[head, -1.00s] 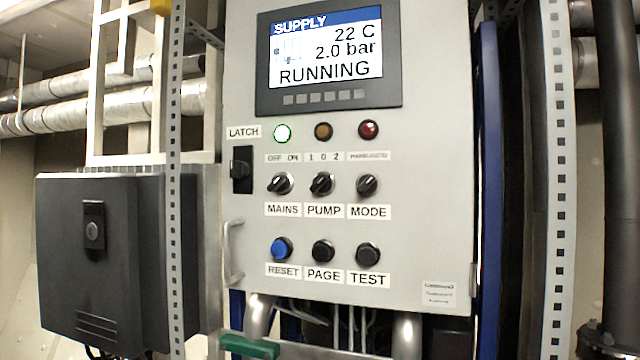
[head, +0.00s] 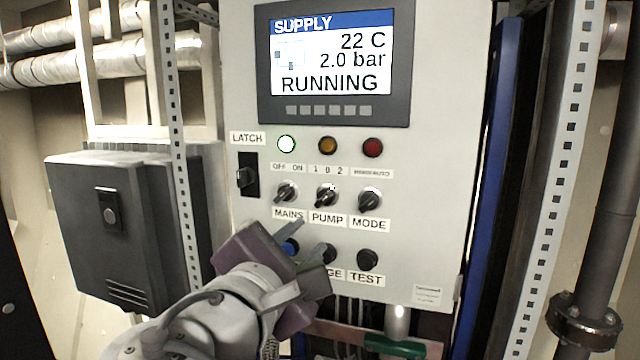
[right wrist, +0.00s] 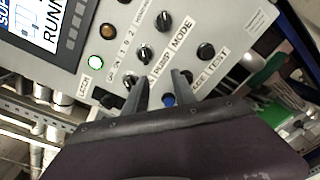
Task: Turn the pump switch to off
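The pump switch (head: 326,195) is a black rotary knob in the middle of the upper knob row, above its PUMP label. Its scale reads 1 0 2, and its pale mark points to the upper right, seemingly toward 2. My right gripper (head: 303,243) is open and empty in front of the panel, below and left of the pump switch. My left gripper is not in view.
The MAINS (head: 286,192) and MODE (head: 369,199) knobs flank the pump switch closely. The TEST button (head: 367,259) sits below right. The screen (head: 331,55) reads RUNNING, 2.0 bar. A latch (head: 247,176) is at the left. A perforated post (head: 176,170) stands left of the cabinet.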

